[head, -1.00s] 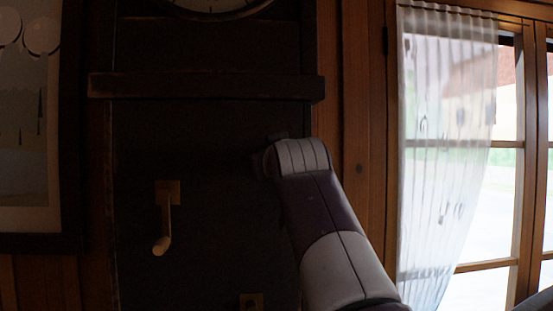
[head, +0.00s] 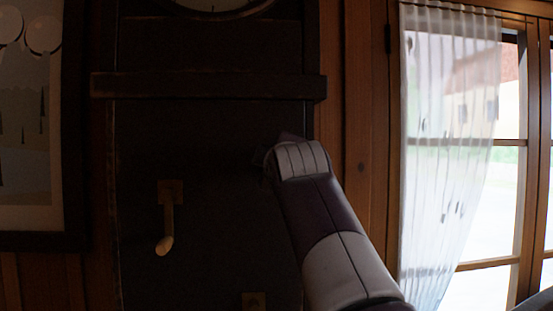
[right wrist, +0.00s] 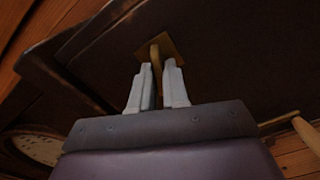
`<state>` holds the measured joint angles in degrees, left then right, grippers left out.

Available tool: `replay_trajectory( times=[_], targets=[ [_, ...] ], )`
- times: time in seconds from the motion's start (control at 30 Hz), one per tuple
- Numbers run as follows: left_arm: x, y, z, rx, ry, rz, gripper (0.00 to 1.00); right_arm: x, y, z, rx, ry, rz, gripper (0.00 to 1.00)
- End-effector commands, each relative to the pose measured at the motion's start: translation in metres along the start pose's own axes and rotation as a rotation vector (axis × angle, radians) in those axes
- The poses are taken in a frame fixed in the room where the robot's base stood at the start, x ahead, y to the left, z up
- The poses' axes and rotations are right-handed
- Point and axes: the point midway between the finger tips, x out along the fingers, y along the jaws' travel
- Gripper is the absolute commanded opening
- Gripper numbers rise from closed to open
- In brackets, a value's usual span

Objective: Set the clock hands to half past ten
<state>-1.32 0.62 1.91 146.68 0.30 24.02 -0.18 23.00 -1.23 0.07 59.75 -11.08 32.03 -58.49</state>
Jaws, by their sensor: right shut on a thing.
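The clock face (head: 215,4) is cut off at the top of the head view; only its pale lower rim shows, so I cannot read the hands. It also shows dim and partial in the right wrist view (right wrist: 38,149). My right gripper (right wrist: 158,70) has its two pale fingers shut on a brass handle (right wrist: 157,80), which stands out from a square brass plate (right wrist: 164,47) on the dark case. In the head view my right arm hides that handle and the gripper. My left gripper is not in view.
Another brass crank (head: 167,220) hangs down on the dark case (head: 215,130), left of my arm. A further brass plate (head: 253,300) shows at the bottom edge. A ledge (head: 208,86) crosses the case. A framed picture (head: 30,215) is left, a curtained window (head: 450,130) right.

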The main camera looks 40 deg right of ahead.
Motion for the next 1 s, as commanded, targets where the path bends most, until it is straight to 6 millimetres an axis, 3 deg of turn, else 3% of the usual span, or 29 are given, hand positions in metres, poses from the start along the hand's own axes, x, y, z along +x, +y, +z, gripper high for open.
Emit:
replay_trajectory(
  times=[0.5,1.0],
  targets=[
    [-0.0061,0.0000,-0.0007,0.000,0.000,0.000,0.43,-0.0015,0.0035,-0.0012,-0.350,0.002,0.011,0.00],
    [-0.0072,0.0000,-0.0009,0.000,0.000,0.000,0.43,-0.0023,0.0045,-0.0014,-0.431,0.002,0.015,0.00]
  ],
)
